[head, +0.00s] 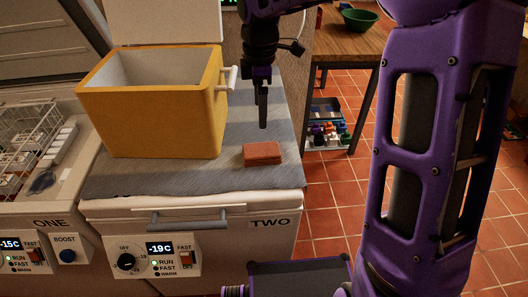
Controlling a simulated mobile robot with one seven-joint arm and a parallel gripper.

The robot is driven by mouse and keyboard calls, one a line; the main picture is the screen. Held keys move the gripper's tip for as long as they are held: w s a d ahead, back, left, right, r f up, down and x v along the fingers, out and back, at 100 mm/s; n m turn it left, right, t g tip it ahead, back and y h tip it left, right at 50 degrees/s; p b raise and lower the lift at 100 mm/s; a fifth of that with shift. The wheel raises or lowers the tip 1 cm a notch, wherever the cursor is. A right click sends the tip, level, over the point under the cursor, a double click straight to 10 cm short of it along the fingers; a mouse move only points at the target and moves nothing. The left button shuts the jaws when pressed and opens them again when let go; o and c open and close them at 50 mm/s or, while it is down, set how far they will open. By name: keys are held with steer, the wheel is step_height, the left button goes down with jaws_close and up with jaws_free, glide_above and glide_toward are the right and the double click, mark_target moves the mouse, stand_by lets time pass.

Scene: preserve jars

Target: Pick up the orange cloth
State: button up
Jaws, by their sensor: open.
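The orange cloth (262,153) is a small folded block. It lies on the grey mat (130,180) on top of the freezer marked TWO, near its front right. My gripper (262,118) points down above the mat, a little above the cloth in the picture and apart from it. Its fingers are seen nearly edge-on, and nothing shows between them. How far above or behind the cloth they are is hard to tell.
A yellow cooler box (150,122) with its lid up stands left of the cloth, its white handle (228,80) near my gripper. Freezer ONE (70,190) stands open at left. A wooden table (345,42) with a green bowl (359,19) is behind right.

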steer(key=b, duration=0.1)
glide_above(262, 149)
steer(key=f, duration=1)
steer(key=shift+s+a, duration=0.2)
steer(key=shift+s, duration=0.1)
steer(key=shift+w+d+f+b, duration=0.1)
steer(key=shift+f+b, duration=0.15)
steer(key=shift+f, duration=1.15)
steer(key=shift+w+d+f+b, duration=0.1)
steer(key=shift+f+b, duration=0.1)
steer(key=shift+f, duration=1.15)
steer(key=c, duration=1.2)
step_height(262, 149, up, 10)
steer(key=shift+r+p, duration=0.1)
steer(key=shift+p, duration=0.6)
